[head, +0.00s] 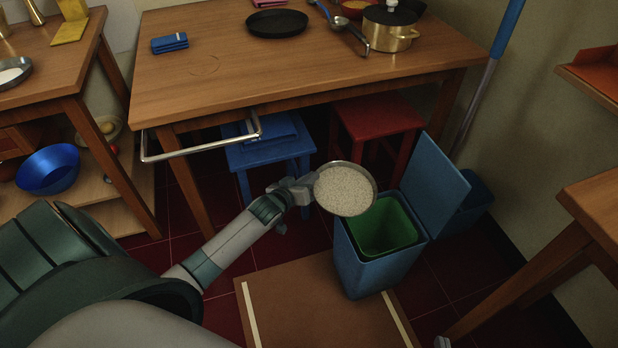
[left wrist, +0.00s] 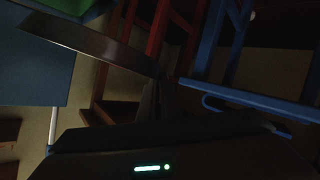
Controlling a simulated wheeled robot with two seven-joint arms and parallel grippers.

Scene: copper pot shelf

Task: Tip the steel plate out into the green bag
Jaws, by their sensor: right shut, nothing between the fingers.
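In the left wrist view the plate (left wrist: 90,40) shows nearly edge-on, held between dark fingers (left wrist: 155,98). The green bag (head: 385,232) lines the open blue bin and looks empty where I see inside. A bit of green also shows at the top of the left wrist view. Only a small tip of my right gripper (head: 442,342) shows at the bottom edge, shut and empty.
The blue bin (head: 370,268) stands on the floor with its lid (head: 436,185) raised at the right. A wooden table (head: 230,75) is behind, with a blue stool (head: 270,150) and red stool (head: 378,116) beneath. A brown mat (head: 310,300) lies in front.

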